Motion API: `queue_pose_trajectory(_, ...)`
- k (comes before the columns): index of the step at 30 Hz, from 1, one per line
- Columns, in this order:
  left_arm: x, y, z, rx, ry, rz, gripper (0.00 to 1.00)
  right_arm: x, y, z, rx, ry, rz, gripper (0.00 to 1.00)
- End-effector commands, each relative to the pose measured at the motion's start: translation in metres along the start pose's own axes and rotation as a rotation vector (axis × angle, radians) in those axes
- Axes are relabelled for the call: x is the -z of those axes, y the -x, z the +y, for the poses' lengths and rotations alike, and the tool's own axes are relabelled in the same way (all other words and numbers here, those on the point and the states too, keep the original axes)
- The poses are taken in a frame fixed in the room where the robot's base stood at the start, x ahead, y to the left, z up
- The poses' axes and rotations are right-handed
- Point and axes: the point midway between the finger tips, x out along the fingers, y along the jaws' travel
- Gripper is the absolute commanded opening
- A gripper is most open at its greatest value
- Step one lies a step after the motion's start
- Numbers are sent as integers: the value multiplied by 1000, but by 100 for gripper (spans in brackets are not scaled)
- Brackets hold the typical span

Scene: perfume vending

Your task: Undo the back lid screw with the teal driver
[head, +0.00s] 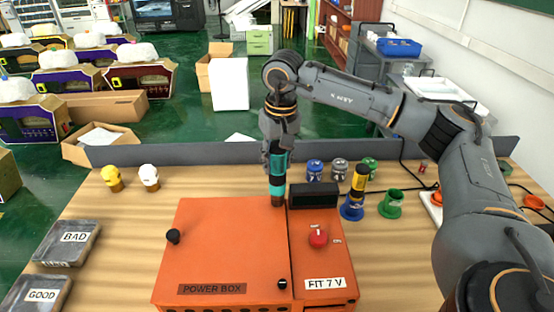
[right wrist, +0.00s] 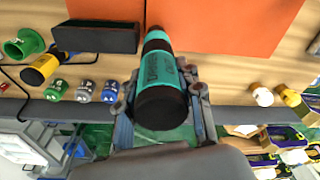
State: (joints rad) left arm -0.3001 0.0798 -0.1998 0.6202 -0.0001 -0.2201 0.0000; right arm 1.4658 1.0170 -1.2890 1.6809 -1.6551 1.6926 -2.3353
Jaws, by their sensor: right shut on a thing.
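My right gripper (head: 277,150) is shut on the teal driver (head: 277,174) and holds it upright, tip down. The driver's dark lower end meets the back right corner of the orange power box lid (head: 225,240). The back screw is hidden under it, and I cannot tell whether the tip is seated. In the right wrist view the teal driver (right wrist: 160,75) lies between the fingers (right wrist: 160,110), its tip toward the orange box (right wrist: 220,20). A dark front screw (head: 282,284) shows at the lid's front right corner. My left gripper is not in view.
A black block (head: 313,195) stands close right of the driver. A yellow driver (head: 360,177) stands in a blue holder (head: 351,211) beside an empty green holder (head: 391,205). Small jars (head: 339,170) stand behind. BAD (head: 68,240) and GOOD (head: 37,294) trays lie left.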

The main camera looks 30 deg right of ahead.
Motion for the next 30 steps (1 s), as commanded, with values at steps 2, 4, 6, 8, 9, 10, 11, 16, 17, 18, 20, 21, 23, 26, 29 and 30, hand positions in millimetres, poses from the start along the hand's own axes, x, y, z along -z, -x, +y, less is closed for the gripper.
queue_pose_trajectory(2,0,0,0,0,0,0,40,-1,-2,0,-2,0,-4,0)
queue_pose_trajectory(4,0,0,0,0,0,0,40,-1,-2,0,-2,0,-4,0)
queue_pose_trajectory(6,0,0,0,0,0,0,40,-1,-2,0,-2,0,-4,0)
queue_pose_trajectory(8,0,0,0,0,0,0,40,-1,-2,0,-2,0,-4,0)
queue_pose_trajectory(9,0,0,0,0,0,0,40,-1,-2,0,-2,0,-4,0)
queue_pose_trajectory(10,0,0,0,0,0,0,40,-1,-2,0,-2,0,-4,0)
queue_pose_trajectory(11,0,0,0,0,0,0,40,-1,-2,0,-2,0,-4,0)
queue_pose_trajectory(16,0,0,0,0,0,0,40,-1,-1,0,-2,0,-4,0)
queue_pose_trajectory(17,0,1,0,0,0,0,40,-1,0,0,-2,0,-4,0)
queue_pose_trajectory(18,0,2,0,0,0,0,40,0,1,0,-2,0,-3,0)
queue_pose_trajectory(20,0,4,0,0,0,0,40,0,5,0,-2,0,-3,0)
queue_pose_trajectory(21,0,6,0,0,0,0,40,0,8,0,-1,0,-3,0)
queue_pose_trajectory(23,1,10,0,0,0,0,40,1,13,0,-1,0,-2,0)
queue_pose_trajectory(26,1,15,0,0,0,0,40,2,22,0,0,0,-1,0)
queue_pose_trajectory(29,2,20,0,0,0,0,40,3,30,-1,1,0,1,0)
queue_pose_trajectory(30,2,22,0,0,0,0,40,3,33,-1,1,0,1,0)
